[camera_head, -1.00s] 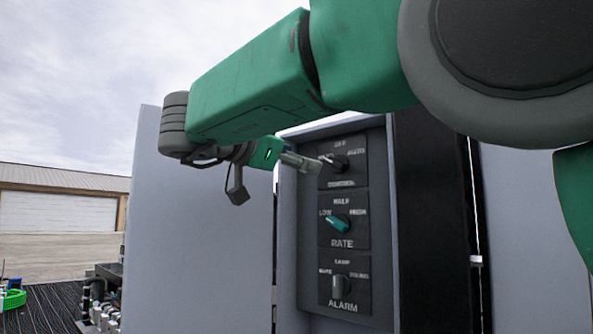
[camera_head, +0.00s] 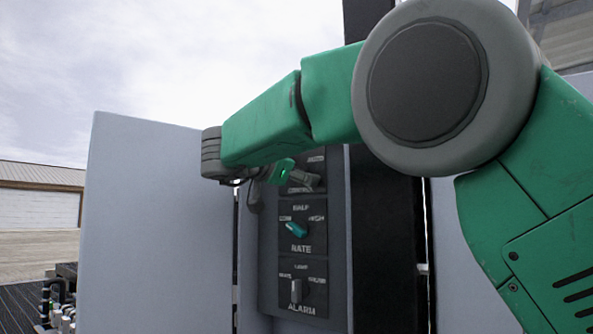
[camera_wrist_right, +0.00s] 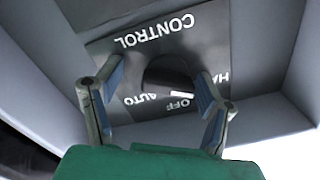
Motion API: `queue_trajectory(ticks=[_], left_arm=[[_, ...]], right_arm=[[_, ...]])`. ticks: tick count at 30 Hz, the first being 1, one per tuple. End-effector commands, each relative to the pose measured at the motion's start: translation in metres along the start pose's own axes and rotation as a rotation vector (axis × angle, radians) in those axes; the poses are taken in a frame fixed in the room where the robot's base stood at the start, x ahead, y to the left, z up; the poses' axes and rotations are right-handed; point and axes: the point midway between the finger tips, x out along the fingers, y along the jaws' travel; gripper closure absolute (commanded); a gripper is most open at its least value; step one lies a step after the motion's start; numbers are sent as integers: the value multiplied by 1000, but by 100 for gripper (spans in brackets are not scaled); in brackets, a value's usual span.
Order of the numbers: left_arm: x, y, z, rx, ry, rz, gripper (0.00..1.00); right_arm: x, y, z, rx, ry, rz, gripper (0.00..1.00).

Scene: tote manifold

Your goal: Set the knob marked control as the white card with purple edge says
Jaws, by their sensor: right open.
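The control knob (camera_wrist_right: 165,76) is dark and sits on a black plate lettered CONTROL (camera_wrist_right: 155,30), upside down in the right wrist view. AUTO, OFF and a label starting HA stand around it. A white mark shows near OFF; I cannot tell exactly where the knob points. My right gripper (camera_wrist_right: 158,100) is open, with one finger on each side of the knob; contact is unclear. In the head view my right gripper (camera_head: 305,180) covers most of the control plate (camera_head: 315,161). The white card with purple edge is not in view. My left gripper is not in view.
Below are the teal rate knob (camera_head: 296,229) and the grey alarm knob (camera_head: 296,290), inside a recessed grey housing. A tall grey panel (camera_head: 150,230) stands on its left and a black post (camera_head: 385,240) on its right. Small items lie at lower left.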

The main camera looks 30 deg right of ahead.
Motion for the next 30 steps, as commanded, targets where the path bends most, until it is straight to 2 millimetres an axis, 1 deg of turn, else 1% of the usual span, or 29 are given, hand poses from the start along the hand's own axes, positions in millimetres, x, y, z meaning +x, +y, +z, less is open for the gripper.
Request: queue_trajectory(ticks=[5,6,8,9,10,22,26,30], left_arm=[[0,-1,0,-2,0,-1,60],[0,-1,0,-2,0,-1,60],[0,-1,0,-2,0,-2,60],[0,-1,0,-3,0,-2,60],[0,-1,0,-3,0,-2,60],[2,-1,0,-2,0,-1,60],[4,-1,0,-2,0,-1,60],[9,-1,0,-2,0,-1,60]], right_arm=[[0,0,0,-1,8,11,40],[-1,0,0,-1,8,10,43],[-1,0,-1,-1,8,9,64],[-1,0,-1,0,7,9,78],[-1,0,-1,1,7,8,89],[-2,-1,-5,39,11,3,89],[-2,-1,-5,100,11,2,89],[-2,-1,-6,201,11,1,89]])
